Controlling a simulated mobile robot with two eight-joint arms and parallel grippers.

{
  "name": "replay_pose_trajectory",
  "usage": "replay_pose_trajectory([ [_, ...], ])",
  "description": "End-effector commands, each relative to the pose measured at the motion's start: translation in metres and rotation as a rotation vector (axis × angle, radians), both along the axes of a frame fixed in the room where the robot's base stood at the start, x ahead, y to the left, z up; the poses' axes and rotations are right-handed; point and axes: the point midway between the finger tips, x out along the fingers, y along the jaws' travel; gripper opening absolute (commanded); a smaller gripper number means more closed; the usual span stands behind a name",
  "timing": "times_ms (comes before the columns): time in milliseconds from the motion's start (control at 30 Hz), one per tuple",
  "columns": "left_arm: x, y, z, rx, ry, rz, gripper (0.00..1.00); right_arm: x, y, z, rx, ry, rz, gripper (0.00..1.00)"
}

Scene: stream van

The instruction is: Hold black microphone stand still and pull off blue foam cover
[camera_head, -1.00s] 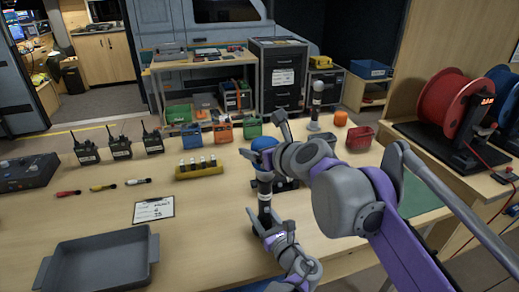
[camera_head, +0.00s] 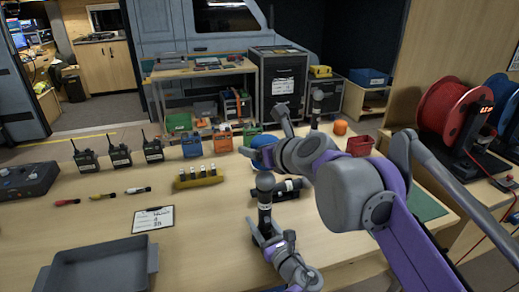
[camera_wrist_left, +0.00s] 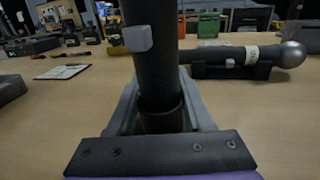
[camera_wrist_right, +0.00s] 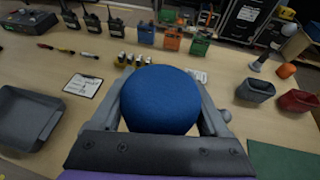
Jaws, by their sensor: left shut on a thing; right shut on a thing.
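The black microphone stand (camera_head: 265,212) is upright on the table, with a bare grey head on top. My left gripper (camera_head: 263,232) is shut around its lower part; the black shaft (camera_wrist_left: 152,65) fills the middle of the left wrist view. The blue foam cover (camera_head: 261,157) is off the microphone, above and behind its head in the head view. My right gripper (camera_head: 273,143) is shut on the cover, which shows whole as a blue ball (camera_wrist_right: 160,99) in the right wrist view. The right arm hides part of the cover in the head view.
A second black microphone (camera_wrist_left: 235,55) lies in a dark holder close by. A yellow rack (camera_head: 198,179), clipboard (camera_head: 153,218), grey tray (camera_head: 100,265), red bin (camera_head: 360,146) and orange foam (camera_head: 340,127) stand around. The table left of the microphone stand is mostly clear.

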Motion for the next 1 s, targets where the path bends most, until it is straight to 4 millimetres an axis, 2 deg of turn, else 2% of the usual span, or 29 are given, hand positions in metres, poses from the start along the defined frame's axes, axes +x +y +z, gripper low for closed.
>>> replay_pose_trajectory([
  [33,0.0,0.0,0.0,0.0,0.0,0.0,0.53,0.0,0.0,0.0,0.0,0.0,0.0,0.12],
  [200,0.0,0.0,0.0,0.0,0.0,0.0,0.84,0.0,0.0,0.0,0.0,0.0,0.0,0.12],
  [233,0.0,0.0,0.0,0.0,0.0,0.0,0.86,0.0,0.0,0.0,0.0,0.0,0.0,0.12],
  [500,0.0,0.0,0.0,0.0,0.0,0.0,0.86,0.0,0.0,0.0,0.0,0.0,0.0,0.12],
  [633,-0.008,-0.005,0.0,-0.001,0.0,-0.001,0.86,0.0,0.0,0.0,0.0,0.0,0.0,0.12],
  [767,-0.027,-0.016,0.0,-0.002,-0.001,-0.003,0.86,0.0,0.0,0.0,0.0,0.0,0.0,0.12],
  [1000,-0.073,-0.042,0.0,-0.001,0.0,-0.004,0.86,0.0,0.0,0.0,0.0,0.0,0.0,0.12],
])
